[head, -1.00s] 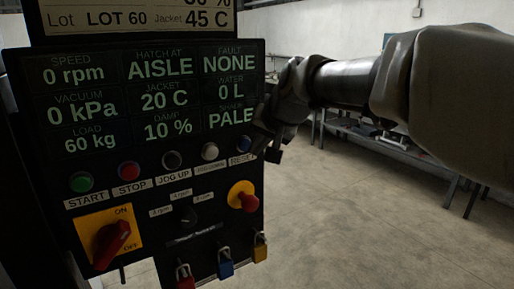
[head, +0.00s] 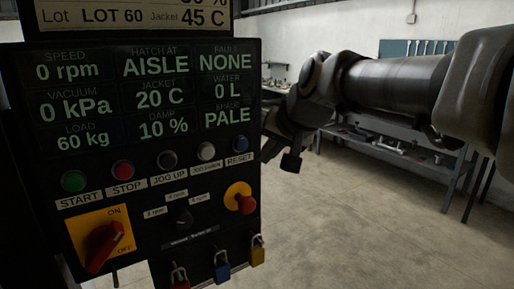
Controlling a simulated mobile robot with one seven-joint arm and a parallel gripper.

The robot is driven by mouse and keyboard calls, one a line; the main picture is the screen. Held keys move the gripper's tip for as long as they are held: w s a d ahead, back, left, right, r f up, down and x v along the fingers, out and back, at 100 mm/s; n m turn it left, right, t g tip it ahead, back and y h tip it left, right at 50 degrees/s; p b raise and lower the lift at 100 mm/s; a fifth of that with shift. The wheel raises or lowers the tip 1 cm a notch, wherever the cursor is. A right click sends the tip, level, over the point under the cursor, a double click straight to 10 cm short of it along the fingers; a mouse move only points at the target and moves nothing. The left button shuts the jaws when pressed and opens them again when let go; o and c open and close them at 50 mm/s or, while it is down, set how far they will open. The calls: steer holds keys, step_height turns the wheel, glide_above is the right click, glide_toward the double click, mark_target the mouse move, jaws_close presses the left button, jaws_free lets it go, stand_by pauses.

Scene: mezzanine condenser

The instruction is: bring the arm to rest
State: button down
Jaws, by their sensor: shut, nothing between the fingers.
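My gripper (head: 290,162) is in the head view, at the end of my arm (head: 395,85), which reaches in from the right edge. It is shut and empty. It hangs in the air just right of the control panel (head: 140,150), near the level of the RESET button (head: 241,144); I cannot tell the exact gap. The fingers are dark and small here, partly lost against the wrist.
The panel has several buttons, a yellow and red rotary switch (head: 98,245), a red stop knob (head: 246,203) and hanging padlocks (head: 222,268). A workbench (head: 385,150) stands along the back wall. The concrete floor (head: 340,230) between is clear.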

stand_by(0.4)
steer(key=s+d+f+h, duration=0.1)
steer(key=s+d+f, duration=0.3)
steer(key=s, duration=0.3)
steer(key=s+d+f+n+g+h, duration=0.1)
steer(key=s+d+f, duration=0.3)
steer(key=s, duration=0.4)
steer(key=s+d+f+g+h, duration=0.1)
steer(key=s+d+f+h, duration=0.1)
steer(key=s+d+f, duration=0.3)
steer(key=s+f, duration=0.1)
steer(key=s, duration=0.2)
steer(key=shift+s+n, duration=0.15)
steer(key=shift+n, duration=0.25)
steer(key=shift+a, duration=0.2)
